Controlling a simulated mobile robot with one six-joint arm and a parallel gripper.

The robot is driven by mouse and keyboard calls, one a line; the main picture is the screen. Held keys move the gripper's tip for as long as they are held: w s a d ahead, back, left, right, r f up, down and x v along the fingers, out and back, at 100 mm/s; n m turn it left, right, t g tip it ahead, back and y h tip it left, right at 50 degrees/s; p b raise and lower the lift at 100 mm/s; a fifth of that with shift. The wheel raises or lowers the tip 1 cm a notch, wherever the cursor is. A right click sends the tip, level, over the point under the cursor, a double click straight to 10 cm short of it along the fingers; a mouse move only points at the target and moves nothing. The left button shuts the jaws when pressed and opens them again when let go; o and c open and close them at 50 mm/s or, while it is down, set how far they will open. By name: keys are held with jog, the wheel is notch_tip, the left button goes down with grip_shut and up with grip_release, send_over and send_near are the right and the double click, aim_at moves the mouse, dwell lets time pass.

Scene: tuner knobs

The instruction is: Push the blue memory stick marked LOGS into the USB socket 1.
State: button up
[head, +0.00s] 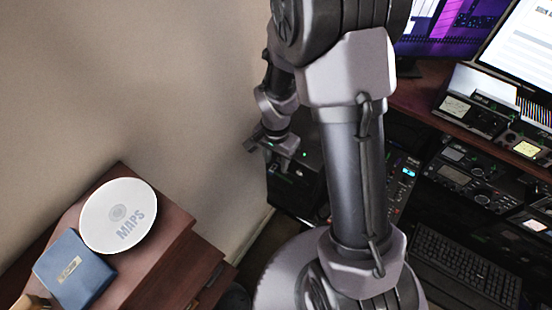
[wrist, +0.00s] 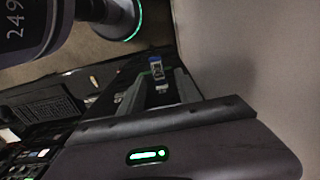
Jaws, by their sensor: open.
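My gripper (head: 268,152) is over the near end of a dark box in the head view. Its fingers also show in the wrist view (wrist: 160,88), spread apart. A small blue and white piece (wrist: 158,74), probably the blue memory stick, shows between or just beyond the fingertips. No grip on it shows. I cannot read LOGS on it. A small green light shows beside it. The USB socket 1 cannot be made out, and I cannot tell whether the piece sits in a socket. The stick cannot be made out in the head view.
The dark box (head: 312,150) stands near the wall (head: 130,70). A wooden cabinet (head: 165,262) at lower left holds a white MAPS disc (head: 112,208) and a blue book-like case (head: 75,270). Radio gear (head: 470,175), a keyboard (head: 462,270) and screens (head: 525,55) fill the right.

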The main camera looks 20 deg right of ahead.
aim_at(276, 164)
notch_tip(276, 164, up, 17)
jog(key=p, duration=0.2)
jog(key=shift+r, duration=0.2)
